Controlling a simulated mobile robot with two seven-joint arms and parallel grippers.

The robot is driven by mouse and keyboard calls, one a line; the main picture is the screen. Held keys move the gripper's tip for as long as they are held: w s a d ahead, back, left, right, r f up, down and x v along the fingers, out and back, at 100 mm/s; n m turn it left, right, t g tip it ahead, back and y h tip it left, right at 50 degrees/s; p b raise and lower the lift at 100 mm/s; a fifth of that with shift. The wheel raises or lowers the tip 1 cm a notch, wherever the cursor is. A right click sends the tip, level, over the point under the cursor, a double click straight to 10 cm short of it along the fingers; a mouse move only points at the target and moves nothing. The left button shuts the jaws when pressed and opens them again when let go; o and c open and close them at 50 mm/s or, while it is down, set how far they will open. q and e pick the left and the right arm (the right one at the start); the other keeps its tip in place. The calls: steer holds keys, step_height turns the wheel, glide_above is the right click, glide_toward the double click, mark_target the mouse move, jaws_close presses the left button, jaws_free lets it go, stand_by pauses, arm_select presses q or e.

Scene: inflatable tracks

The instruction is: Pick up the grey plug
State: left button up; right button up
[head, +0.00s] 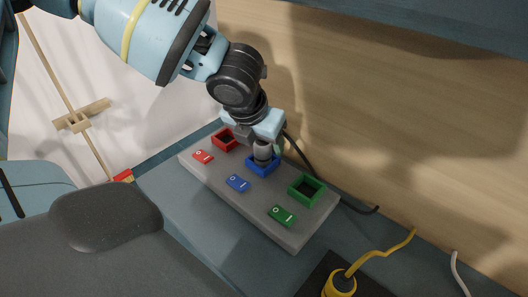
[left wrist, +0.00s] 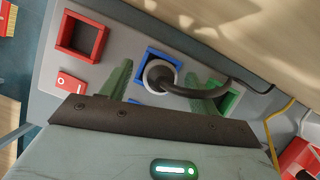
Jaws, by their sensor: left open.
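The grey plug (head: 263,152) sits in the blue-framed socket (head: 262,168) of a grey panel (head: 237,197). In the left wrist view the plug (left wrist: 158,76) shows a pale rim and a dark cable running to the right, inside the blue square frame (left wrist: 143,55). My left gripper (head: 262,142) is right over the plug. In the left wrist view its two green fingers (left wrist: 160,88) are apart, one on each side of the plug. I cannot tell whether they touch it. My right gripper is not in view.
The panel also has an empty red socket (head: 224,139), an empty green socket (head: 306,190) and red, blue and green switches. A yellow plug (head: 340,284) with a yellow cable is at the bottom right. A wooden wall (head: 400,130) stands close behind the panel.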

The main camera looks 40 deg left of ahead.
arm_select(q)
steer(key=shift+w+f, duration=0.2)
steer(key=shift+f, duration=0.25)
steer(key=c, duration=1.1)
steer(key=shift+r, duration=0.1)
